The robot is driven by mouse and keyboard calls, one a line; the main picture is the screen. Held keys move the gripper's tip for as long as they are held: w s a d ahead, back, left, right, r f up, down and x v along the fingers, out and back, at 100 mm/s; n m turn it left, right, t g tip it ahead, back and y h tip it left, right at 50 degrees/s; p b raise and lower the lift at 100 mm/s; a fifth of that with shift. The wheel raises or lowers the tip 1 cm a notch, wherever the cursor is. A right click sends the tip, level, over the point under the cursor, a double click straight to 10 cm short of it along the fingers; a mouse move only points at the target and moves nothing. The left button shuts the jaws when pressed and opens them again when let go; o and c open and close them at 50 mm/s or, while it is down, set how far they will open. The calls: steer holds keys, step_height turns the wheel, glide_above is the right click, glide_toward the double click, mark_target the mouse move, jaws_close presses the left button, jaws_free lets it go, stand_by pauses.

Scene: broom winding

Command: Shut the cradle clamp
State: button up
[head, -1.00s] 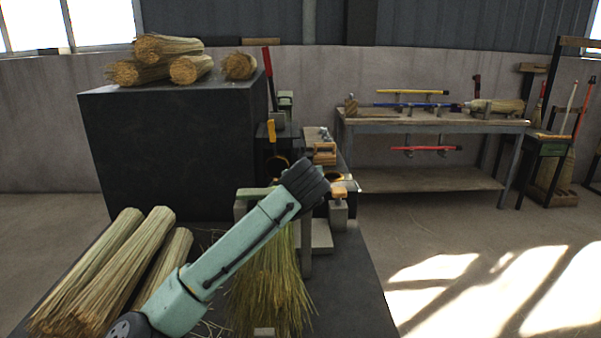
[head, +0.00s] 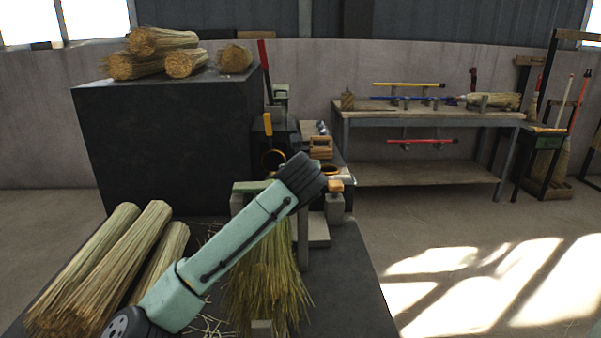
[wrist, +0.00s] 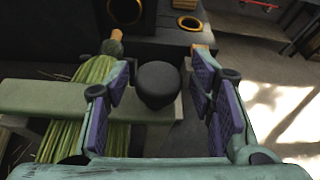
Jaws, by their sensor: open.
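The cradle is a pale green bar (head: 250,187) on grey posts on the dark bench, with a straw broom head (head: 265,285) hanging at it. In the wrist view the bar (wrist: 40,100) crosses the left side, with the green straw (wrist: 75,110) and a tan stub (wrist: 115,46) beside it. My gripper (wrist: 182,75) is open. A dark round knob (wrist: 158,82) shows between its fingers, with no visible grip on it. An orange block (head: 335,185), perhaps the clamp's handle, lies just beyond my wrist. My arm hides much of the clamp and my fingers in the head view.
Straw bundles (head: 110,260) lie on the bench at left, and more (head: 160,42) lie on a tall black block (head: 165,145). A worktable (head: 430,120) is at the back right. Floor at right is clear.

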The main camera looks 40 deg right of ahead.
steer(key=v, duration=1.2)
steer(key=shift+r, duration=0.1)
